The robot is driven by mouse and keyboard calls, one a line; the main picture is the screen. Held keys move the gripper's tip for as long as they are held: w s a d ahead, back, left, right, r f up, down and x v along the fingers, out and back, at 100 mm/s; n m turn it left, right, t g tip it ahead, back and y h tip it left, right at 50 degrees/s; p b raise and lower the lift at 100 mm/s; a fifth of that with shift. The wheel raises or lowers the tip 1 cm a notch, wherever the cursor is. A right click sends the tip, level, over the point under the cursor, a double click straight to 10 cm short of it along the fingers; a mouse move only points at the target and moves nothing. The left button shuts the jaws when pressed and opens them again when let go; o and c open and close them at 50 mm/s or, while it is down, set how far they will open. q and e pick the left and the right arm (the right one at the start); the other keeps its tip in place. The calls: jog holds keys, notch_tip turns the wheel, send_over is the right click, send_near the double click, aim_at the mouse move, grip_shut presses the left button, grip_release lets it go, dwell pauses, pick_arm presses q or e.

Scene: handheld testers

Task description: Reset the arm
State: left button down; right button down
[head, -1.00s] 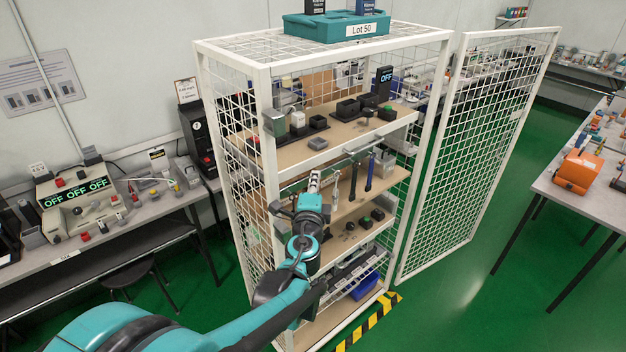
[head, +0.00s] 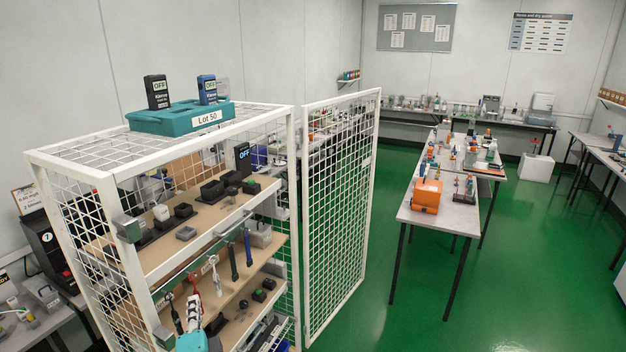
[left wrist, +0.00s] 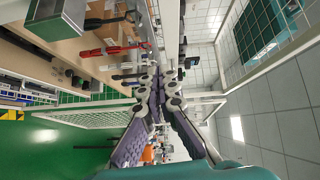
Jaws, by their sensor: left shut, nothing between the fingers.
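My left gripper (head: 193,312) shows at the bottom of the head view, in front of the open side of a white wire cage cabinet (head: 170,272). Part of my teal arm shows just below it, and the rest is outside the picture. In the left wrist view, the gripper's fingers (left wrist: 160,82) are together with nothing between them. Several hanging tools, one of them a red-handled tool (left wrist: 112,50), are beside the fingers there. I cannot tell the exact gap. My right gripper is not in view.
The cabinet's mesh door (head: 342,215) stands open to the right. A teal Lot 50 tray (head: 150,122) with a black tester (head: 157,92) and a blue tester (head: 207,90) sits on top. A table with an orange box (head: 426,196) stands right, with clear green floor around it.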

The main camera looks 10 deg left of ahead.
pick_arm(q)
jog(key=s+d+f+n+g+h+b, duration=0.2)
jog(key=s+f+n+g, duration=0.4)
jog(key=f+n, duration=0.35)
jog(key=s+d+f+n+g+h, duration=0.1)
jog(key=s+d+f+h, duration=0.1)
jog(key=d, duration=0.3)
jog(key=s+d+f+n+g+h+b, duration=0.1)
jog(key=s+d+f+h, duration=0.2)
jog(key=s+d, duration=0.1)
jog(key=shift+s+d+g+h, duration=0.3)
jog(key=shift+s+d+h, duration=0.1)
jog(key=shift+d, duration=0.5)
